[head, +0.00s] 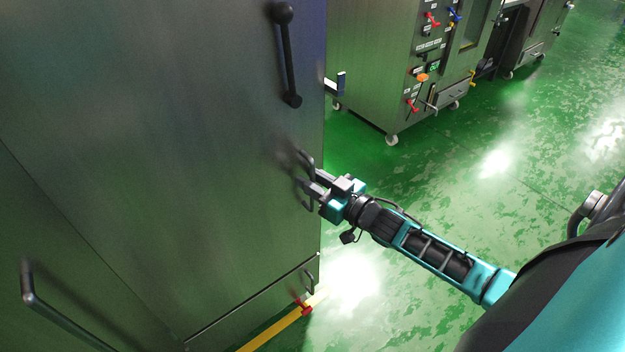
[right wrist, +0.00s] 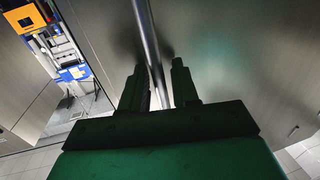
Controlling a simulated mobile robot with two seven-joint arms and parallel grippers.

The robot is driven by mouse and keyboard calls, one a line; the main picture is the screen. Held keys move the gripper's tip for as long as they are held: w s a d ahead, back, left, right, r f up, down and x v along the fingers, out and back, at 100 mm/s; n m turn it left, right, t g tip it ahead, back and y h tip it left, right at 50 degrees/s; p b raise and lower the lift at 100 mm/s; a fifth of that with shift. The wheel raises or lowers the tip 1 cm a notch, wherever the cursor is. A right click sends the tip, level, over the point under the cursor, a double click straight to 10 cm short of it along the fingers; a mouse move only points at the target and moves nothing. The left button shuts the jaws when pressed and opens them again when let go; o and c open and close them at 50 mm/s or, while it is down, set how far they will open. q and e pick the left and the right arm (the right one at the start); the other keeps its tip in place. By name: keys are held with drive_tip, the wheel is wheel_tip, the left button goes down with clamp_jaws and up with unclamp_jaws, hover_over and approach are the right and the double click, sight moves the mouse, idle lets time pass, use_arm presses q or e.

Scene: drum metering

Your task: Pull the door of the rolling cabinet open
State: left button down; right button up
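A large brushed-steel cabinet door (head: 150,130) fills the left of the head view and looks closed. A curved metal handle (head: 306,158) stands out near its right edge. My right gripper (head: 306,188) is at this handle, its fingers pointing at the door. In the right wrist view the handle bar (right wrist: 151,45) runs between the two fingertips (right wrist: 159,85). The fingers are apart, with the bar nearer the left one and a gap on the right. The fingers partly hide the handle in the head view. My left gripper is out of view.
A long dark handle (head: 288,60) sits higher on the steel front. A wheeled steel cabinet (head: 378,70) with coloured knobs stands behind. Green floor (head: 430,170) lies open to the right.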

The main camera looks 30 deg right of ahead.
clamp_jaws()
drive_tip(key=shift+s, duration=0.15)
idle(0.4)
